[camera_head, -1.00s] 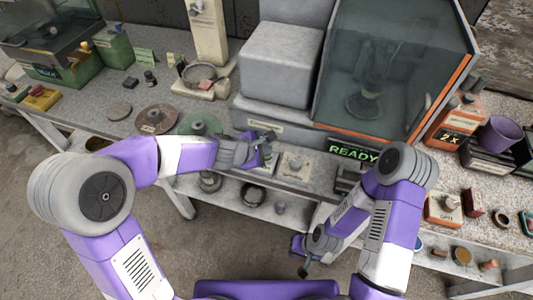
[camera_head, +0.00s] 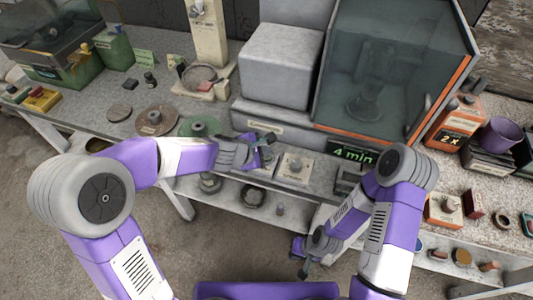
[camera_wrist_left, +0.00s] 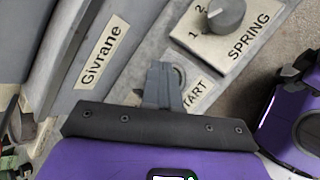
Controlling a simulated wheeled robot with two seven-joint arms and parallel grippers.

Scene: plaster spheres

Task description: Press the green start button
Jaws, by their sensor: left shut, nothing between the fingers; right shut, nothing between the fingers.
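My left gripper (camera_head: 268,138) is shut and empty at the front panel of the grey machine, left of a square knob plate (camera_head: 294,167). In the left wrist view its closed fingertips (camera_wrist_left: 163,84) are over a round grey-rimmed fitting (camera_wrist_left: 178,76) beside a label ending in "TART" (camera_wrist_left: 198,92). No green of the button shows there; the fingers cover part of it, and I cannot tell if they touch it. The machine's display (camera_head: 352,153) reads "4 min" in green. My right gripper (camera_head: 303,270) is shut and empty, low in front of the bench.
A knob (camera_wrist_left: 226,14) on a plate marked "SPRING" stands close beside the label. The glass chamber (camera_head: 385,75) rises behind the panel. A green disc (camera_head: 200,125) and a brown disc (camera_head: 155,120) lie left on the bench. An orange box (camera_head: 455,120) stands right.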

